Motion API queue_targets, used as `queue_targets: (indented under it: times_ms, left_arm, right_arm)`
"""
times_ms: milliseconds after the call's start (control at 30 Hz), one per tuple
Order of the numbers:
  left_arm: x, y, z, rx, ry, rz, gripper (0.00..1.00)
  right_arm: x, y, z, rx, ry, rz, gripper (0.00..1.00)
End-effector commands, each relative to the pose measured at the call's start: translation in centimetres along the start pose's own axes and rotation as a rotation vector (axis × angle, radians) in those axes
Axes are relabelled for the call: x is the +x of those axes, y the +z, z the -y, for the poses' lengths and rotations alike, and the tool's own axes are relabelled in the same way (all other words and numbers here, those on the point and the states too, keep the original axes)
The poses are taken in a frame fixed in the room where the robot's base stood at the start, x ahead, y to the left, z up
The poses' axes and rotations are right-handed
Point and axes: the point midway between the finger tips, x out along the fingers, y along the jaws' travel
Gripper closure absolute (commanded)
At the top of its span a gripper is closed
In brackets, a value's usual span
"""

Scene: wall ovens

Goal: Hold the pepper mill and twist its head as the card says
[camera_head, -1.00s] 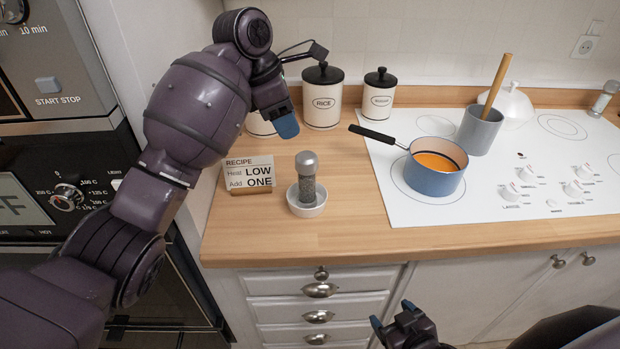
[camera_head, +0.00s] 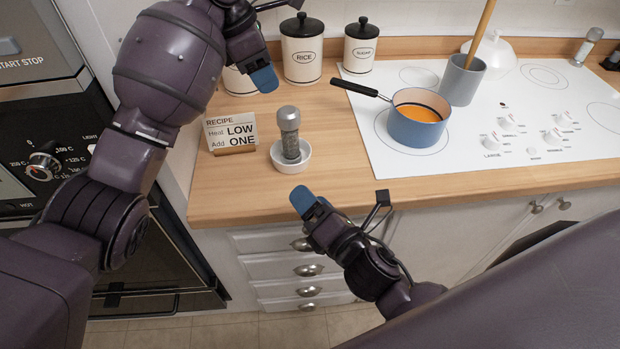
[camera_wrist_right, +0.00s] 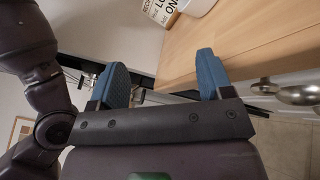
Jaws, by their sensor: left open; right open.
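The pepper mill (camera_head: 290,133), with a grey metal head and a speckled clear body, stands upright in a small white dish (camera_head: 291,160) on the wooden counter. The recipe card (camera_head: 231,133) stands to its left and reads "Heat LOW, Add ONE"; part of it also shows in the right wrist view (camera_wrist_right: 160,10). My left gripper (camera_head: 264,79) is above and behind the mill, open and holding nothing. My right gripper (camera_head: 303,200) is open and empty at the counter's front edge, just in front of the dish. Its blue fingers are spread apart in the right wrist view (camera_wrist_right: 165,82).
A blue saucepan (camera_head: 418,128) of orange soup sits on the white hob (camera_head: 480,150), its black handle pointing left towards the mill. A grey utensil pot (camera_head: 461,82) stands behind it. Rice (camera_head: 303,62) and sugar (camera_head: 361,52) canisters stand at the back. Counter right of the mill is clear.

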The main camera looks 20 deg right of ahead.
Motion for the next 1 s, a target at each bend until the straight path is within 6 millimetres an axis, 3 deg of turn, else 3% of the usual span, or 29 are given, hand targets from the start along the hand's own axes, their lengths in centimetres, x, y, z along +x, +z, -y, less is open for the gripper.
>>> queue_targets:
  times_ms: [200,400,667,1000]
  left_arm:
    - [0.0,0.0,0.0,0.000,0.000,0.000,0.57]
    - [0.0,0.0,0.0,0.000,0.000,0.000,0.57]
    - [0.0,0.0,0.0,0.000,0.000,0.000,0.57]
    - [0.0,0.0,0.0,0.000,0.000,0.000,0.57]
  right_arm:
    - [3.0,0.6,0.2,-0.538,-0.089,0.030,0.27]
    - [4.1,1.7,1.0,-0.869,-0.185,0.082,0.27]
    - [4.8,2.5,1.4,-1.003,-0.234,0.110,0.27]
    - [9.2,3.4,2.0,-1.002,-0.234,0.111,0.27]
